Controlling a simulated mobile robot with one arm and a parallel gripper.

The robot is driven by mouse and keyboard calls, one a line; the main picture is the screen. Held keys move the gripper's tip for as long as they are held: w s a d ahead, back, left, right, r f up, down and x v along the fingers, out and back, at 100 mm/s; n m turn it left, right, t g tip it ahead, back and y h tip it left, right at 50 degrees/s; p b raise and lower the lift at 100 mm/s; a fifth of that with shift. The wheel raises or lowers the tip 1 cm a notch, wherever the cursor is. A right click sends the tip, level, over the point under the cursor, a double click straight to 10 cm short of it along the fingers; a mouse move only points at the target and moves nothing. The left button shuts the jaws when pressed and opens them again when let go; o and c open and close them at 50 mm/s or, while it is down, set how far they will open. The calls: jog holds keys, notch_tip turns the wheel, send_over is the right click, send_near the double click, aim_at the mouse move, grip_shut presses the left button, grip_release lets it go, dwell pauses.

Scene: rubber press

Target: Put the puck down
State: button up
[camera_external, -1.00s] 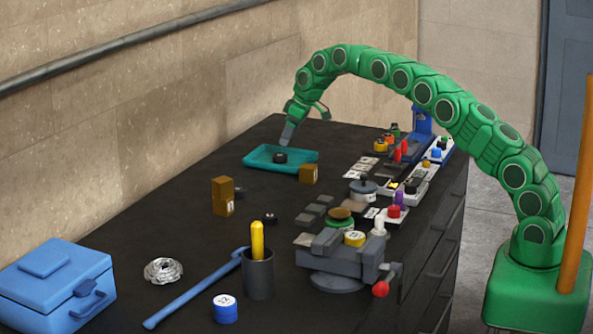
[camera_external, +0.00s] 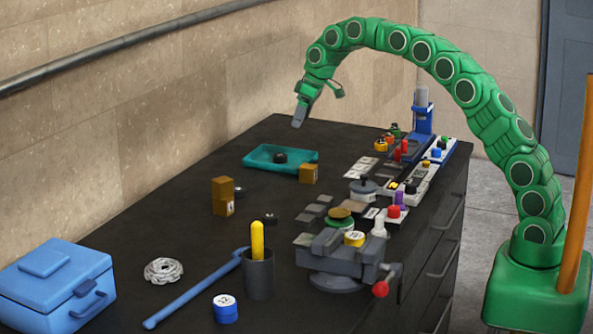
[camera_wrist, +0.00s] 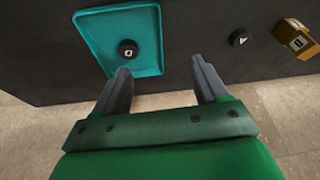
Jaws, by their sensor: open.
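A black puck (camera_external: 280,157) lies flat in the teal tray (camera_external: 262,164) towards the back of the dark table. In the wrist view the puck (camera_wrist: 128,49) shows a pale mark on top and sits inside the tray (camera_wrist: 88,22), apart from its rim. My gripper (camera_external: 299,121) is above and beyond the tray, clear of the puck. In the wrist view my gripper (camera_wrist: 162,78) has its two grey fingers spread apart with nothing between them.
A brown block (camera_external: 308,174) stands next to the tray's right end. Two stacked brown blocks (camera_external: 222,197) and another black puck (camera_external: 269,219) are nearer. Small fixtures and a blue press (camera_external: 423,122) line the right side. The left middle tabletop is clear.

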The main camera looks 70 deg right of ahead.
jog(key=s+a+r+g, duration=0.1)
jog(key=s+a+r, duration=0.1)
jog(key=s+a, duration=0.5)
jog(key=s+a+r+g, duration=0.15)
jog(key=s+a, duration=0.25)
jog(key=s, duration=0.6)
jog(key=s+a+r, duration=0.3)
jog(key=s+a, duration=0.2)
jog(key=s, duration=0.4)
jog(key=s+a+f+g, duration=0.1)
jog(key=s+f, duration=0.1)
jog(key=s, duration=0.9)
jog(key=s+a+f+m+g, duration=0.1)
jog(key=s+f, duration=0.1)
jog(key=s, duration=1)
jog(key=s+a+f+g+h, duration=0.1)
jog(key=s, duration=1.1)
jog(key=shift+a+f+m, duration=0.3)
jog(key=shift+f, duration=0.1)
